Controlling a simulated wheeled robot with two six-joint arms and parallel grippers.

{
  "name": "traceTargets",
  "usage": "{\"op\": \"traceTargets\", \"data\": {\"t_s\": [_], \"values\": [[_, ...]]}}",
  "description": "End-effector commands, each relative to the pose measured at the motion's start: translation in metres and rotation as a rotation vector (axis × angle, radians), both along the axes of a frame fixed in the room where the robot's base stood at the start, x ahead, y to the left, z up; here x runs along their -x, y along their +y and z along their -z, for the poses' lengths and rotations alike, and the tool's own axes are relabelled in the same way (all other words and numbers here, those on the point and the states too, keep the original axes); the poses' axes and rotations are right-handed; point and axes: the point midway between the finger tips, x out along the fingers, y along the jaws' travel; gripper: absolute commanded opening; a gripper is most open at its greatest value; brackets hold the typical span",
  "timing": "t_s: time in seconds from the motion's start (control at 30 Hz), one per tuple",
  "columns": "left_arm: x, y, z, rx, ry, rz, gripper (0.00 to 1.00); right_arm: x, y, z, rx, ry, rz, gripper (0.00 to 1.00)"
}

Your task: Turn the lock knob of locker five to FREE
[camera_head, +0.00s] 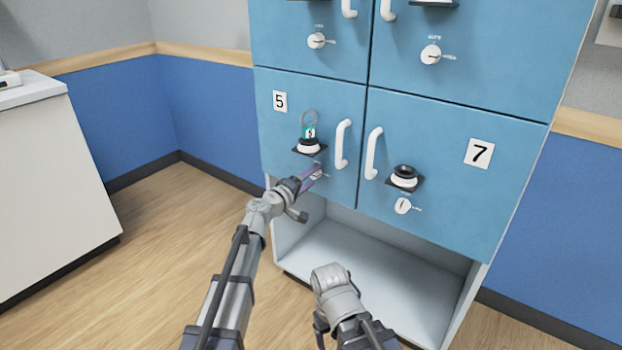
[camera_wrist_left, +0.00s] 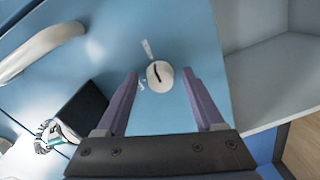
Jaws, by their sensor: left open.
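Locker five's blue door (camera_head: 281,131) is at the lower left of the cabinet, marked with a "5" label (camera_head: 280,101). Its lock knob is mostly hidden behind my left gripper (camera_head: 312,178) in the head view. In the left wrist view the round white lock knob (camera_wrist_left: 160,75) shows a dark slot, with small white marks beside it that I cannot read. My left gripper (camera_wrist_left: 162,100) is open, its purple fingers on either side of the knob in that view, apart from it. My right arm is at the lower middle of the head view; its fingers are not visible.
Locker seven (camera_head: 453,190) is to the right. An open compartment (camera_head: 375,262) lies below.

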Motion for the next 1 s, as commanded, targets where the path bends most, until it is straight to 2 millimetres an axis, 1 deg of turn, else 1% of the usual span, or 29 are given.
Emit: {"op": "traceTargets", "data": {"t_s": [0.27, 0.37, 0.47, 0.73, 0.83, 1.0], "values": [[0.004, 0.003, 0.0, 0.001, 0.0, -0.002, 0.69, 0.0, 0.0, 0.0, 0.0, 0.0, 0.0, 0.78], [0.011, 0.008, -0.001, 0.001, 0.0, -0.002, 0.69, 0.0, 0.0, -0.001, 0.0, 0.0, 0.0, 0.78], [0.022, 0.016, -0.001, 0.001, 0.0, -0.003, 0.69, 0.0, 0.0, -0.001, 0.0, 0.0, 0.0, 0.78], [0.057, 0.04, -0.003, 0.001, 0.0, -0.002, 0.69, 0.0, 0.0, -0.003, 0.0, 0.0, 0.001, 0.78], [0.063, 0.045, -0.003, 0.001, 0.0, -0.001, 0.69, 0.0, 0.0, -0.003, 0.0, 0.0, 0.001, 0.78], [0.063, 0.046, -0.003, 0.0, 0.0, 0.0, 0.69, 0.0, 0.0, -0.003, 0.0, 0.0, 0.001, 0.78]]}}
